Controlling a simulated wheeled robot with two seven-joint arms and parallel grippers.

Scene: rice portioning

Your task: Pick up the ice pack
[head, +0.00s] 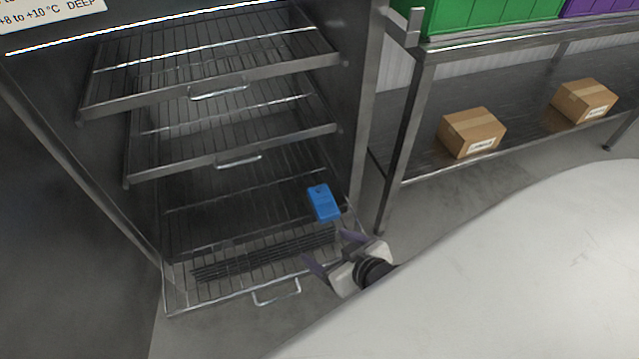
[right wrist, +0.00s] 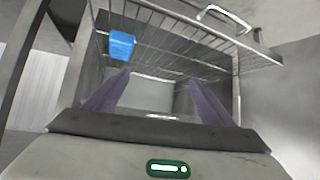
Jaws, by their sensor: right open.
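The blue ice pack (head: 323,202) lies on a wire rack at the right side of the open steel cabinet, near its front. It also shows in the right wrist view (right wrist: 122,45), up and to the left of my fingers. My right gripper (head: 331,250) is open and empty. In the head view it is just below and in front of the ice pack, apart from it. In the right wrist view its two purple fingers (right wrist: 155,95) stand wide with nothing between them. My left gripper does not show.
Wire shelves with handles, including the upper one (head: 212,92) and the lowest one (head: 178,300), stick out of the cabinet. To the right stands a steel rack with a post (head: 407,130), cardboard boxes (head: 471,132) and a green crate (head: 480,14).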

